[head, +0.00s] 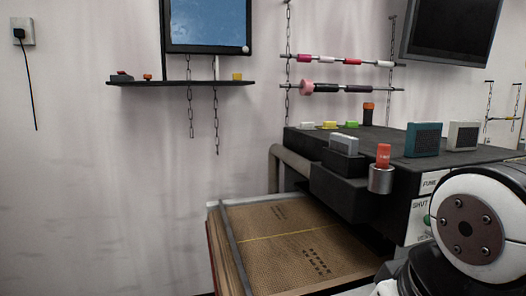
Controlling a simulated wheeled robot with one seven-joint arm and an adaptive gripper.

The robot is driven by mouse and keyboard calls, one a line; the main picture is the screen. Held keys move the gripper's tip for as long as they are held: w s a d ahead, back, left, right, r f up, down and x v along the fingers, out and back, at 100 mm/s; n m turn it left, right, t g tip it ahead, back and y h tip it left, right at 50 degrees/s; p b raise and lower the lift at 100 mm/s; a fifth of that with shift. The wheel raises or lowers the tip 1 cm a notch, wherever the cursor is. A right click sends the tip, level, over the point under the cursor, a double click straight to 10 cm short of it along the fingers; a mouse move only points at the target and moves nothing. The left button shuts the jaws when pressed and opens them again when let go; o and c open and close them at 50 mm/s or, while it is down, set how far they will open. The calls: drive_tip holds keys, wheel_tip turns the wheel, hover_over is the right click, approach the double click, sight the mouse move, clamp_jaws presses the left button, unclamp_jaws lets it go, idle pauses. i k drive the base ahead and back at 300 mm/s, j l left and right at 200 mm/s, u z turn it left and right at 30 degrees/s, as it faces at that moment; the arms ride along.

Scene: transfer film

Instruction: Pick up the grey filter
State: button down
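A small grey box-shaped filter (343,144) sits upright in a black holder (340,162) at the front left corner of the black machine. Another light grey box of similar shape (463,136) stands on the machine's top at the right. I cannot tell for sure which of the two is the grey filter of the task. A teal box of similar shape (424,139) stands between them. My gripper is not in view; only a white and dark part of my arm shows at the lower right, well away from the grey boxes.
A metal cup (380,180) with a red-orange cylinder stands beside the holder. Small coloured blocks and a dark bottle (368,114) stand farther back on the machine (385,140). A brown perforated board (290,238) lies below. A wall shelf (180,83) and hanging spool rods are behind.

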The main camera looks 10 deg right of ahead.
sight(347, 146)
drive_tip(key=l, duration=0.3)
drive_tip(key=i+l+u, duration=0.1)
drive_tip(key=l, duration=0.25)
drive_tip(key=i+l+u, duration=0.15)
drive_tip(key=l, duration=0.2)
drive_tip(key=i+l+u, duration=0.1)
drive_tip(key=l, duration=0.3)
